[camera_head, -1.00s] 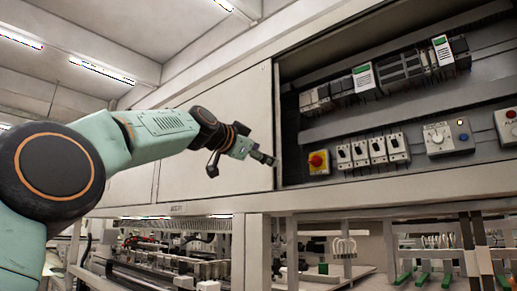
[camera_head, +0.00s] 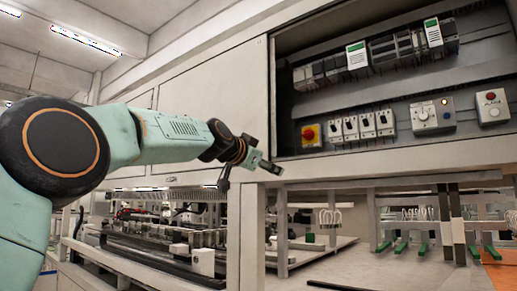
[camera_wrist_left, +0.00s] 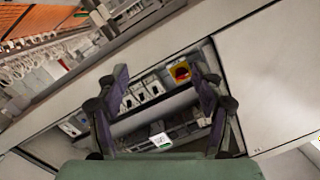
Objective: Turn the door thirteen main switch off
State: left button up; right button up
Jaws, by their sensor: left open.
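A red rotary knob on a yellow plate, the main-switch type (camera_head: 311,134), sits at the lower left of the open cabinet. It also shows in the left wrist view (camera_wrist_left: 180,71), between the fingers and nearer the right one. The knob's exact angle is too small to tell. No door number is readable. My left gripper (camera_head: 270,167) is open and empty, below and left of the knob, near the cabinet's lower left corner and apart from the knob. Its two spread fingers show in the left wrist view (camera_wrist_left: 162,78). My right gripper is not in view.
Several white breakers (camera_head: 367,125) stand right of the knob, then a grey box with a dial (camera_head: 432,114) and a box with a red button (camera_head: 491,106). The cabinet's lower ledge (camera_head: 400,158) runs under them. A closed panel (camera_head: 215,90) is to the left.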

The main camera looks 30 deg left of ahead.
pick_arm(q)
jog(key=shift+n+g, duration=0.3)
jog(key=shift+n, duration=0.1)
jog(key=f, duration=0.3)
jog(key=w+f, duration=0.1)
jog(key=f, duration=0.1)
jog(key=shift+d, duration=0.4)
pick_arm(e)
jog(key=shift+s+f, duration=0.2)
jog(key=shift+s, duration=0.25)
pick_arm(q)
jog(key=shift+d+r, duration=0.15)
jog(key=shift+d, duration=0.1)
